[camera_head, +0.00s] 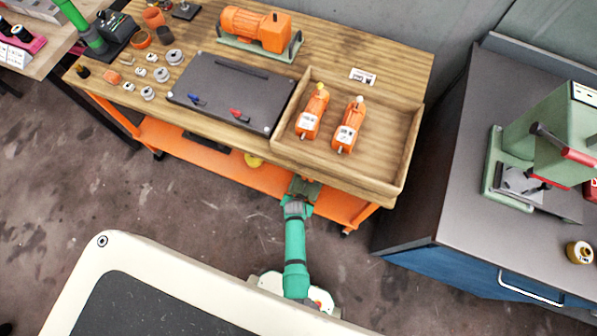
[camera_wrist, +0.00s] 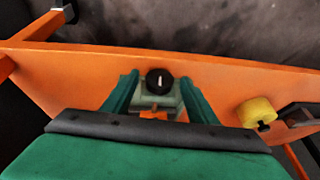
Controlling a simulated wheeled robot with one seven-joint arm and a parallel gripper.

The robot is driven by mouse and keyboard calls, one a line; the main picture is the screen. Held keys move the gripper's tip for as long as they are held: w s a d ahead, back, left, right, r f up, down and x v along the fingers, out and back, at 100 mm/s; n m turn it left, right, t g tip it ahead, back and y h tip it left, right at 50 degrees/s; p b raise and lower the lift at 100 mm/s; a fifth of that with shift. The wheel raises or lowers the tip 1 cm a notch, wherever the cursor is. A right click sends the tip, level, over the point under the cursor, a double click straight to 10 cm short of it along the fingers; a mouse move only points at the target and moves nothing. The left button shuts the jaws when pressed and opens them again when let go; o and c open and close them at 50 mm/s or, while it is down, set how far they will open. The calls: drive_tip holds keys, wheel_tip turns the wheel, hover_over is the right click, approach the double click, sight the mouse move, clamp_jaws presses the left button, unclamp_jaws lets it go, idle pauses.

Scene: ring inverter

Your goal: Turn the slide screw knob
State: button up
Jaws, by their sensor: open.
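A round black knob (camera_wrist: 158,80) with a white mark on its face shows in the middle of the wrist view, in front of a grey-green block (camera_wrist: 160,100). My gripper (camera_wrist: 160,84) is open, with one green finger to the left of the knob and one to the right. Gaps show between the fingers and the knob, so it is not held; I cannot tell the depth between them. In the head view my gripper (camera_head: 304,187) is low at the workbench's front edge, by the orange lower shelf (camera_head: 220,166). The knob cannot be made out there.
A yellow cylinder (camera_wrist: 257,113) is right of my gripper on the orange shelf. The workbench top (camera_head: 375,50) overhangs the shelf and carries a wooden tray (camera_head: 410,150) with two orange devices. A blue cabinet (camera_head: 480,275) stands to the right. Floor is clear in front.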

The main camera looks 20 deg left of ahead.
drive_tip(key=a+v, duration=0.1)
drive_tip(key=v, duration=0.9)
drive_tip(key=shift+s+d+r, duration=0.3)
drive_tip(key=shift+d+r, duration=0.05)
drive_tip(key=shift+d, duration=0.15)
drive_tip(key=s+d+r+t, duration=0.2)
drive_tip(key=s+d+r, duration=0.3)
drive_tip(key=s+d+r+t, duration=0.2)
drive_tip(key=s+r+t, duration=0.1)
drive_tip(key=r, duration=0.9)
drive_tip(key=s+d+r+t, duration=0.2)
drive_tip(key=s+r, duration=0.3)
drive_tip(key=r, duration=0.7)
drive_tip(key=s+d+r+t+h, duration=0.1)
drive_tip(key=s+r+t, duration=0.3)
drive_tip(key=r, duration=0.8)
drive_tip(key=shift+d+r+n, duration=0.3)
drive_tip(key=shift+d+r, duration=0.05)
drive_tip(key=shift+d, duration=0.45)
drive_tip(key=c, duration=0.6)
drive_tip(key=shift+o, duration=0.2)
drive_tip(key=shift+d, duration=0.1)
